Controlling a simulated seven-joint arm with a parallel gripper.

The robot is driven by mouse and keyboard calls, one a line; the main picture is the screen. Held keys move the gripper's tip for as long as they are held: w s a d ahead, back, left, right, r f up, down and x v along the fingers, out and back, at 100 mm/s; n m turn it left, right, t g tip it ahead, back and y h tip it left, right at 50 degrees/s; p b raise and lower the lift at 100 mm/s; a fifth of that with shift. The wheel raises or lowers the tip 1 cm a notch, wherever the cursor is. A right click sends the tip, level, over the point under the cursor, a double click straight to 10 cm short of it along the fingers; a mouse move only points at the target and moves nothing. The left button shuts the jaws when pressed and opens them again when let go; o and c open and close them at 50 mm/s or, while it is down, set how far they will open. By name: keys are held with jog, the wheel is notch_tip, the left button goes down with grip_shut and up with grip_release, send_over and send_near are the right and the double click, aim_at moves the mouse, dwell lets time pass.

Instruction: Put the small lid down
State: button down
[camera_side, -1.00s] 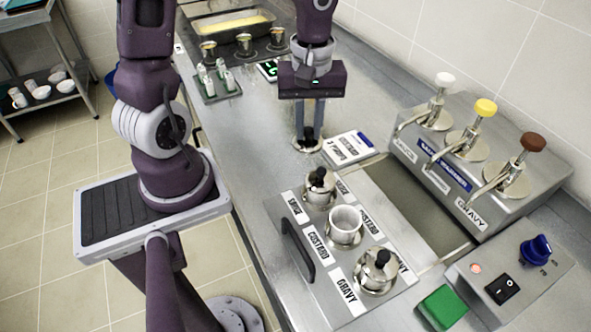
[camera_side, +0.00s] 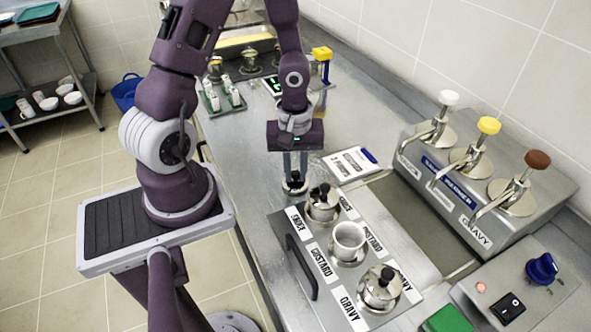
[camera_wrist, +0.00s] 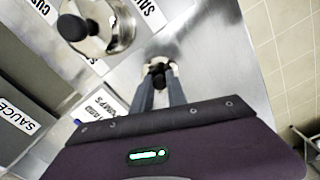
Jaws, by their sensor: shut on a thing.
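The small lid (camera_side: 294,189) is a steel disc with a black knob. My gripper (camera_side: 295,176) points down and is shut on the knob, with the lid low over the bare steel counter. I cannot tell whether the lid touches the counter. In the wrist view the lid (camera_wrist: 160,62) sits between the fingertips (camera_wrist: 160,80), its rim partly hidden by the knob and fingers. Close by, to its right in the side view, is the lidded pot (camera_side: 323,207) in the sauce place. The custard pot (camera_side: 348,243) is open. The gravy pot (camera_side: 380,289) has its lid on.
The pots stand in a labelled steel holder with a black handle (camera_side: 301,267). A white card (camera_side: 350,163) lies behind the lid. A dispenser with three pumps (camera_side: 470,175) stands at right. A rack of small bottles (camera_side: 224,97) is further back. Bare counter (camera_side: 240,150) lies left of the lid.

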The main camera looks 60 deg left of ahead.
jog(key=c, duration=1.3)
grip_release()
jog(key=shift+f, duration=0.1)
notch_tip(320, 180, up, 12)
notch_tip(320, 180, up, 8)
jog(key=m+t+y, duration=0.2)
jog(key=m, duration=0.5)
send_over(295, 173)
jog(key=s+d, duration=0.4)
jog(key=s+d+r+m+t+h, duration=0.1)
jog(key=s+d+r+m, duration=0.1)
jog(key=m, duration=0.1)
jog(key=s+d+r+m+t+h, duration=0.1)
jog(key=s+d+r+m+t, duration=0.1)
jog(key=s+r+m, duration=0.1)
jog(key=shift+s+d, duration=0.15)
jog(key=shift+d, duration=0.25)
